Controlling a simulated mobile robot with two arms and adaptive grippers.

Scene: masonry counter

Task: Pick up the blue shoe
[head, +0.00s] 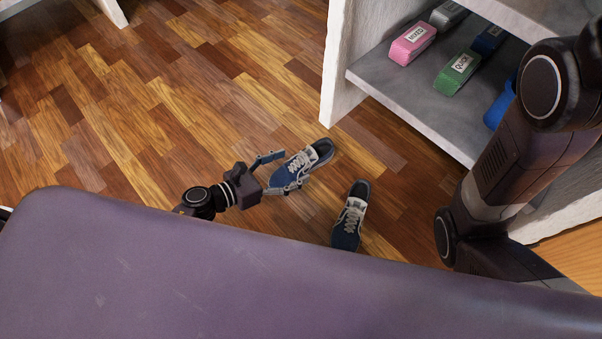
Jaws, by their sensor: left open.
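Two blue shoes with pale laces and dark insides rest on the wooden floor. One blue shoe (314,156) lies tilted in the picture, its toe toward the lower left. The other blue shoe (348,222) lies to its lower right, toe toward me. My left gripper (286,171) is open at the first shoe, with its fingers at either side of the toe end. I cannot tell whether the fingers touch it. My right arm comes in at the right edge, and its gripper is out of view.
A white masonry shelf unit (342,85) stands at the right. On its grey shelf (395,92) lie a pink box (413,43), a green box (457,73) and several others, including blue items. The floor (130,110) at the left is clear.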

